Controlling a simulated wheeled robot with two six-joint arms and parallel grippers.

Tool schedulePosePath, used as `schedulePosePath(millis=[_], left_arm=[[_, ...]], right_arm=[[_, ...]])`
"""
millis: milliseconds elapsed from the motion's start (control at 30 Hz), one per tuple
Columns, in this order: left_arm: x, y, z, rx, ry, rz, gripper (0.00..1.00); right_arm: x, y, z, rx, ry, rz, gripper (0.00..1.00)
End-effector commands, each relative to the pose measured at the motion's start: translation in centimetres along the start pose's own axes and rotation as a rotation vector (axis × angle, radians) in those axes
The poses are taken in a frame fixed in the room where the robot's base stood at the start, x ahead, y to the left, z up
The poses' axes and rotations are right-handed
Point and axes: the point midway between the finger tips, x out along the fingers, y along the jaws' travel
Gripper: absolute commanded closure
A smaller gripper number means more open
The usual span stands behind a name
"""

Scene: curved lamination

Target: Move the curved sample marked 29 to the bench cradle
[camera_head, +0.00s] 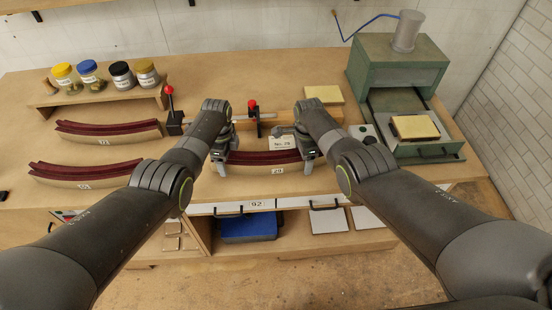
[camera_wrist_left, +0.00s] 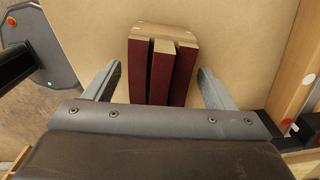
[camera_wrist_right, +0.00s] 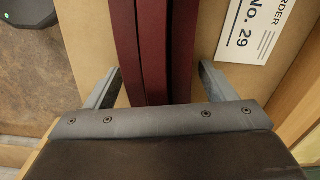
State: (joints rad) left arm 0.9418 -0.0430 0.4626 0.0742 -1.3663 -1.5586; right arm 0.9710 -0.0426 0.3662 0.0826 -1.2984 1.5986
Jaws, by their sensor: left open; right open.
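The curved sample marked 29 (camera_head: 262,158), dark red layers on a wooden form, lies on the bench at front centre with its label facing front. My left gripper (camera_head: 222,158) is open at its left end; in the left wrist view the sample's end (camera_wrist_left: 163,75) is between the spread fingers, with gaps on both sides. My right gripper (camera_head: 304,152) is open near its right end; in the right wrist view the red strips (camera_wrist_right: 152,50) run between the fingers. A wooden fixture (camera_head: 275,127) with a red-knobbed clamp (camera_head: 252,107) stands behind; I cannot tell whether it is the cradle.
A card reading No. 29 (camera_head: 283,143) is just behind the sample. Two similar curved samples, an upper (camera_head: 110,131) and a lower one (camera_head: 85,173), lie at left. Jars stand on a small shelf (camera_head: 100,96). A green press (camera_head: 398,65) stands at right.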

Motion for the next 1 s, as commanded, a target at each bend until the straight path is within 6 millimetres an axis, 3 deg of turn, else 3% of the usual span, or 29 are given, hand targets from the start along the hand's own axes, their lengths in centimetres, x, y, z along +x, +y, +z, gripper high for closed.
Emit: schedulePosePath(millis=[433,900,1000], left_arm=[[0.29,0.02,0.03,0.000,0.000,0.000,0.23],[0.30,0.03,0.03,0.000,-0.001,0.000,0.84],[0.30,0.03,0.04,0.000,-0.001,0.000,0.91]], right_arm=[[0.28,0.01,-0.05,0.001,0.001,-0.001,0.23],[0.29,0.04,-0.04,0.001,0.001,0.000,0.84],[0.29,0.04,-0.04,0.001,0.001,0.000,0.91]])
